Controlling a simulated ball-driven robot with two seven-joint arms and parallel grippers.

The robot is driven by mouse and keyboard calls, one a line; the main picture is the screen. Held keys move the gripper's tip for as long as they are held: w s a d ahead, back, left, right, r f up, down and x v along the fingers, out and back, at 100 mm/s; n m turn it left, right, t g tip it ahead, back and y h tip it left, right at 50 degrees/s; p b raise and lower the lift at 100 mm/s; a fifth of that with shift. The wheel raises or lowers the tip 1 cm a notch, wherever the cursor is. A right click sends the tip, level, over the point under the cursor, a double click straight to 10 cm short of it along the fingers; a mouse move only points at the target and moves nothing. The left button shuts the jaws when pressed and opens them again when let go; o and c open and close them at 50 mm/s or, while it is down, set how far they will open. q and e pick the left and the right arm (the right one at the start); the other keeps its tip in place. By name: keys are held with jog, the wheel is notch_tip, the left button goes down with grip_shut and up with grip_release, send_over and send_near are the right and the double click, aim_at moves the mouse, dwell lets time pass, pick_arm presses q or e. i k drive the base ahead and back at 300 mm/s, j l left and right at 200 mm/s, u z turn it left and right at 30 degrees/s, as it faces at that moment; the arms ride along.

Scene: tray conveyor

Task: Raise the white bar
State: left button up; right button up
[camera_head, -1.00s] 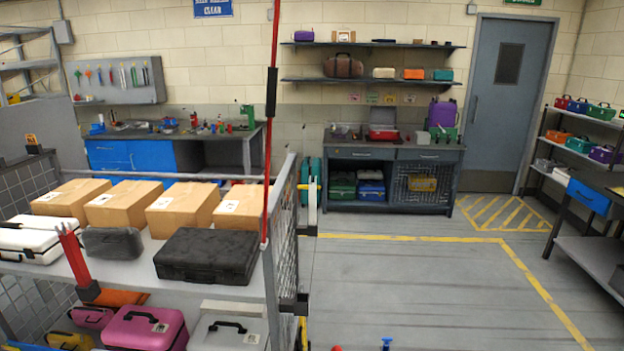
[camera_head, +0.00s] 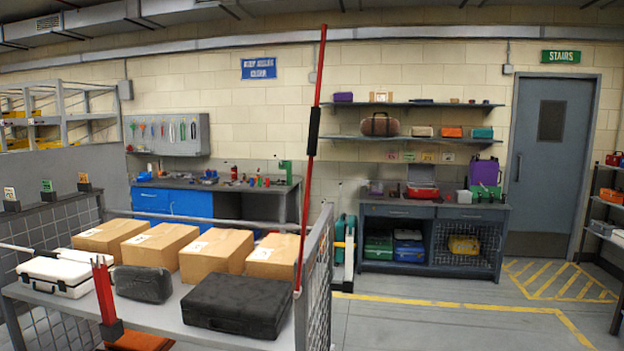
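A thin white bar (camera_head: 16,247) shows at the far left edge, running nearly level towards the white case (camera_head: 56,277). Only a short length of it is clear, and I cannot tell where its ends are. A tall red bar (camera_head: 317,85) with a black sleeve stands nearly upright at the right end of the rack.
The rack shelf carries several cardboard boxes (camera_head: 153,247), a black case (camera_head: 238,304) and a grey case (camera_head: 143,284). A mesh panel (camera_head: 319,280) closes its right end. Workbenches (camera_head: 433,210) line the back wall. Floor at right (camera_head: 400,325) is clear.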

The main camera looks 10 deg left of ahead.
aim_at(40, 252)
jog(key=j+u, duration=0.35)
jog(key=i+j+u, duration=0.15)
jog(key=j+u, duration=0.2)
jog(key=i+j+u, duration=0.15)
jog(key=j+u, duration=0.15)
jog(key=i+j+u, duration=0.2)
jog(key=j+u, duration=0.15)
jog(key=j, duration=0.1)
